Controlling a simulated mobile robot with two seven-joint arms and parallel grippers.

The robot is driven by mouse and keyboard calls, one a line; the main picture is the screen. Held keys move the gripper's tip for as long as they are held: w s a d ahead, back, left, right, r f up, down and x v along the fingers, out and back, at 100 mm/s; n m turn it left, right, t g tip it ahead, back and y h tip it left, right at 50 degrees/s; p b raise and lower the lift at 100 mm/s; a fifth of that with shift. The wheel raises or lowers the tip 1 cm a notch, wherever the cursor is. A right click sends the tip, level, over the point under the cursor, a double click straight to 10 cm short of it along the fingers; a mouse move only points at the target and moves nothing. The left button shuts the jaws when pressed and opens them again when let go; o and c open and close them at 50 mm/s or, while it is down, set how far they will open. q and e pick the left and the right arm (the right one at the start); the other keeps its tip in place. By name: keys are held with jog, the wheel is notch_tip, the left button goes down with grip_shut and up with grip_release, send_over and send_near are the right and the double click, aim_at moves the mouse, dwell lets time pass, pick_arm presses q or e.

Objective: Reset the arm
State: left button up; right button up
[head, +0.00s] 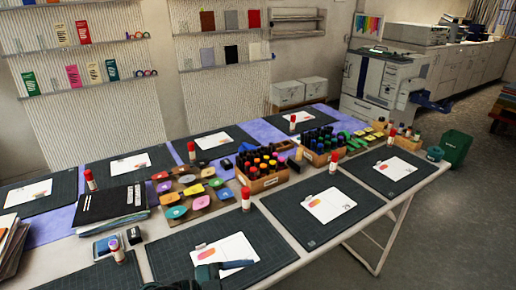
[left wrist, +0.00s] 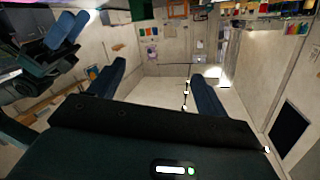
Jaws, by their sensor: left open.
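My left gripper (head: 225,270) is at the bottom middle of the head view, over the near edge of the table, in front of a dark cutting mat with a white card (head: 226,254). The gripper overlaps the card's lower edge in the picture; I cannot tell whether they touch. In the left wrist view, the two blue fingers of the left gripper (left wrist: 157,72) stand wide apart with nothing between them. That view looks out into the room, towards a pale wall.
The table holds dark cutting mats (head: 290,218) with cards, upright glue sticks (head: 246,198), a crate of bottles (head: 262,182), colourful ink pads (head: 176,212) and black folders (head: 111,206). A printer (head: 378,80) stands behind. Open floor (head: 450,230) lies to the right.

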pick_arm(q)
jog(key=a+f+n+t+y, duration=0.3)
jog(key=a+n+t+y, duration=0.4)
jog(key=n+t, duration=0.4)
jog(key=s+a+f+n+g+y, duration=0.4)
jog(key=s+a+f+g+y, duration=0.1)
jog(key=s+f, duration=0.5)
jog(key=shift+s+a+n+g+y, duration=0.3)
jog(key=shift+s+a+g, duration=0.25)
jog(key=shift+s, duration=0.7)
pick_arm(e)
jog(key=shift+g+h, duration=0.5)
jog(key=shift+g, duration=0.1)
jog(key=f, duration=0.1)
jog(key=d+f, duration=0.1)
jog(key=f, duration=0.1)
jog(key=s+d+f, duration=0.1)
jog(key=f, duration=0.1)
jog(key=shift+f, duration=0.2)
